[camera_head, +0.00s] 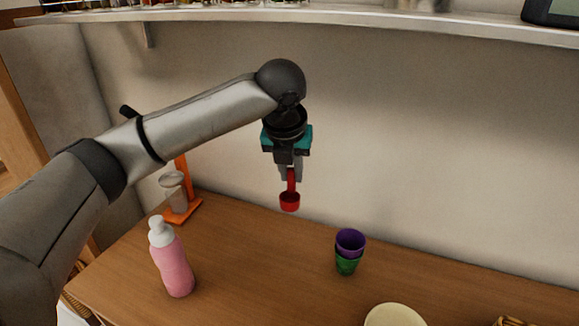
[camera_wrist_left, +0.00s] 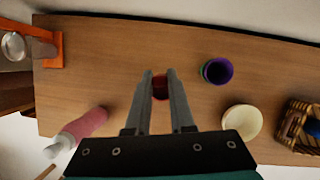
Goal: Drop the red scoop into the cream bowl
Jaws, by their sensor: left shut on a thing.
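The red scoop (camera_head: 289,201) hangs below my left gripper (camera_head: 290,172), cup at the bottom and handle up between the fingers. My left gripper is shut on the scoop's handle, above the back part of the table. In the left wrist view the scoop (camera_wrist_left: 160,87) shows between the fingertips of the left gripper (camera_wrist_left: 160,78). The cream bowl (camera_head: 394,316) stands on the table at the bottom edge of the head view, partly cut off. In the left wrist view the whole bowl (camera_wrist_left: 242,121) shows, to the right of the gripper. My right gripper is not in view.
A purple cup (camera_head: 351,242) sits in a green cup (camera_head: 346,265) on the table (camera_head: 250,270), near the bowl. A pink bottle (camera_head: 174,270) and an orange stand (camera_head: 184,212) are at left. A wicker basket (camera_wrist_left: 298,125) is right of the bowl. A shelf (camera_head: 330,17) runs above.

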